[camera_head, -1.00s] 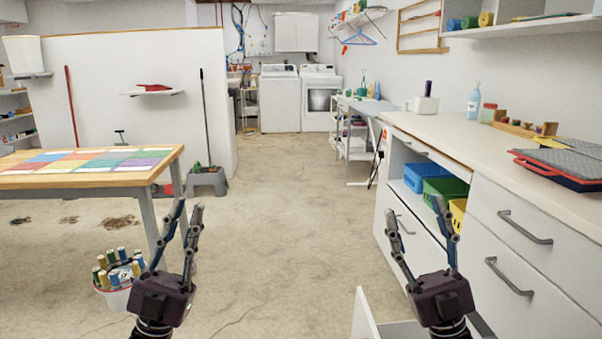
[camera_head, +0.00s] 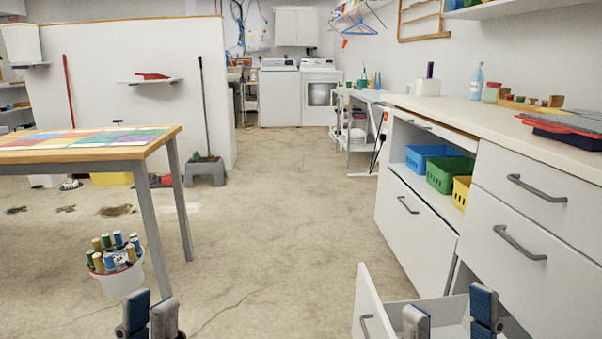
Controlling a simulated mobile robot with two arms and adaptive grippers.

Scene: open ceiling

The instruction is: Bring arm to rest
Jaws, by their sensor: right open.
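My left gripper (camera_head: 150,316) shows only its fingertips at the bottom edge, left of centre. The tips stand close together with a narrow gap, and how far the jaw is open is unclear. My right gripper (camera_head: 450,312) is at the bottom edge, right of centre, with its fingertips wide apart and nothing seen between them. Its fingertips appear in front of a pulled-out white drawer (camera_head: 370,312). The palms and arms of both are below the picture.
A white bucket of colored cylinders (camera_head: 120,282) stands left, beyond my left gripper. A wooden-topped table (camera_head: 150,140) is at left. A white counter (camera_head: 500,130) runs along the right, with blue, green and yellow bins (camera_head: 462,190) below. The middle floor is clear.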

